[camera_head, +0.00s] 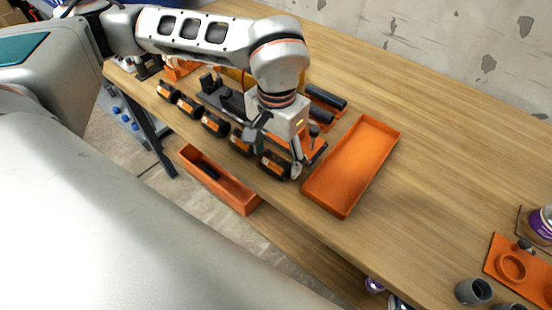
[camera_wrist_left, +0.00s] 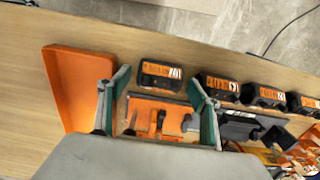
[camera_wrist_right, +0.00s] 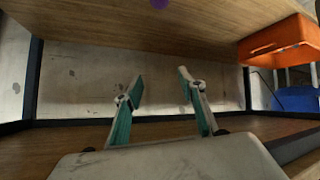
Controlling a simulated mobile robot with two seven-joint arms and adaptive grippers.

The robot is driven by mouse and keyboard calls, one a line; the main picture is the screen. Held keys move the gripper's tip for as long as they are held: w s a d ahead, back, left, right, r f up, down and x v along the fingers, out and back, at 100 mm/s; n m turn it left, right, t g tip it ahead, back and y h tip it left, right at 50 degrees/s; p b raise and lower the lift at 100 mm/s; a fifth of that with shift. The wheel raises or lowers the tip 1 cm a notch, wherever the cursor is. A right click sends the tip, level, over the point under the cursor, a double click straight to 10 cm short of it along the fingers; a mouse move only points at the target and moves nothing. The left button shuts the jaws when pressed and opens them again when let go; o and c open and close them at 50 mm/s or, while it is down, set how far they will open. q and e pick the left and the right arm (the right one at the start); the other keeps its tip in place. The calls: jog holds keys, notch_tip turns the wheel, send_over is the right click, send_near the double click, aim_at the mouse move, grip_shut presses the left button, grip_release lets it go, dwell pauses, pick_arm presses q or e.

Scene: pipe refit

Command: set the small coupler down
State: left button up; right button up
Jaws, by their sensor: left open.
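My left gripper (camera_head: 277,150) is over the table among the black parts. In the left wrist view its two fingers (camera_wrist_left: 158,84) stand wide apart, with nothing between them. Below and beyond it is an orange holder (camera_wrist_left: 150,107) with small dark and grey pieces on it, partly hidden by the gripper. Two grey cup-shaped pieces, one of them whole in view (camera_head: 473,291), stand at the lower right of the head view. I cannot tell which piece is the small coupler. My right gripper (camera_wrist_right: 160,76) is open and empty under a wooden surface, outside the head view.
An empty orange tray (camera_head: 350,168) lies right of the left gripper. Several black blocks with orange labels (camera_head: 276,165) line the table's front edge. An orange bin (camera_head: 220,180) sits below that edge. The table beyond the tray is clear.

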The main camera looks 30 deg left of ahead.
aim_at(277, 159)
pick_arm(q)
notch_tip(277, 159, up, 10)
jog(key=p, duration=0.1)
dwell(0.4)
